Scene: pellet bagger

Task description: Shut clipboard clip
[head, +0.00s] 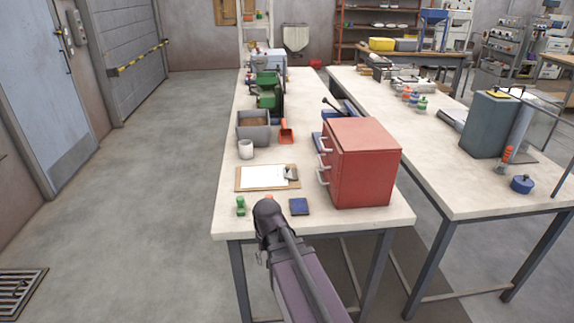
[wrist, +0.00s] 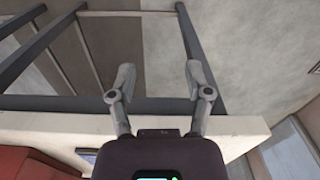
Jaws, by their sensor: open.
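The clipboard (head: 256,184) lies flat near the front of the left table, with a white sheet on it. Its grey metal clip (head: 291,174) is at the right end and appears raised, though it is small in the head view. My gripper (wrist: 158,75) is open and empty in the wrist view, its two fingers spread apart over the table's edge. The clipboard is not seen in the wrist view. In the head view my arm reaches up to the table's front edge, short of the clipboard; the fingertips cannot be made out there.
A red drawer cabinet (head: 366,165) stands right of the clipboard and shows in the wrist view (wrist: 40,164). A green object (head: 241,206) and a dark blue pad (head: 299,206) lie in front. A white cup (head: 246,149), grey bin (head: 253,132) and orange scoop (head: 286,133) stand behind.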

